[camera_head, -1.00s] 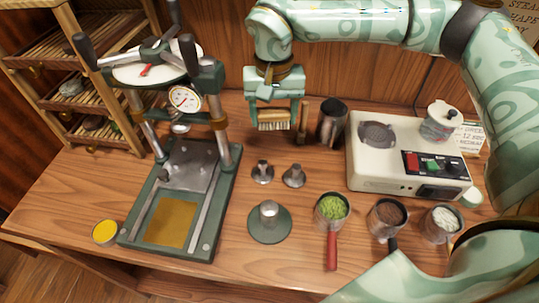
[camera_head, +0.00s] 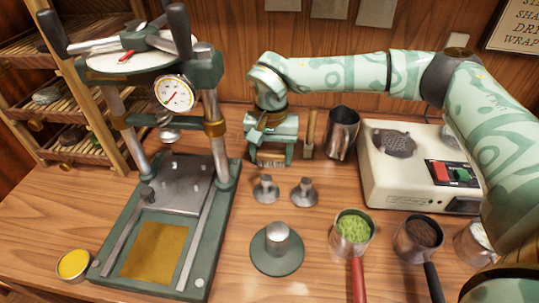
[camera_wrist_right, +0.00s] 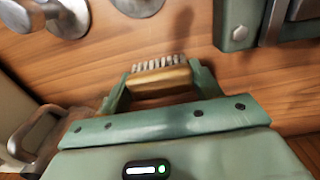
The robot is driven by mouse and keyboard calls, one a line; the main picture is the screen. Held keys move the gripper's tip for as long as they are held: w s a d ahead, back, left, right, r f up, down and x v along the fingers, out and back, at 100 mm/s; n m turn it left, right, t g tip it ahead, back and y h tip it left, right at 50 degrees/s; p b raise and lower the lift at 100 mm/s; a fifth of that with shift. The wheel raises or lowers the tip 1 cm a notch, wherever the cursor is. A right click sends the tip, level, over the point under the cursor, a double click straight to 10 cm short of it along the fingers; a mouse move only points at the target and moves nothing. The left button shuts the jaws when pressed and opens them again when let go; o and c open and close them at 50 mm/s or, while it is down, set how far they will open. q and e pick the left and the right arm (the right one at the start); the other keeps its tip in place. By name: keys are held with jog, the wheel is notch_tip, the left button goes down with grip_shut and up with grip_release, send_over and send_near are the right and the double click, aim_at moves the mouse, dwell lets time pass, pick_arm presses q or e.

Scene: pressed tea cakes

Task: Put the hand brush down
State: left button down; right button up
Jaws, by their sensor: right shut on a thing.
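My right gripper (camera_head: 270,160) is shut on the hand brush (camera_wrist_right: 160,78), a wooden block with pale bristles. In the wrist view my right gripper (camera_wrist_right: 158,88) has one finger at each end of the block. In the head view the gripper points down, low over the back of the wooden table (camera_head: 222,264), and hides most of the brush. I cannot tell whether the bristles touch the wood. My left gripper is not in view.
A green press (camera_head: 185,265) stands left of the gripper. An upright wooden stick (camera_head: 309,130) and a dark metal cup (camera_head: 342,130) stand close on its right. Two small metal pieces (camera_head: 266,188) (camera_head: 304,191) stand in front. A cream appliance (camera_head: 410,170) is farther right.

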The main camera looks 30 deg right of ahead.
aim_at(271, 151)
jog(key=shift+r, duration=0.1)
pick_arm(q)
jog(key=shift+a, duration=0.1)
pick_arm(e)
jog(key=o, duration=1)
jog(key=shift+c, duration=0.2)
pick_arm(q)
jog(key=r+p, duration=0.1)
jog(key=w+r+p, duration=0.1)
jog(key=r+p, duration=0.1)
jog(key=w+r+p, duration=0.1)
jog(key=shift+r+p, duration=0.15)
jog(key=shift+p, duration=0.25)
pick_arm(e)
notch_tip(271, 151, up, 12)
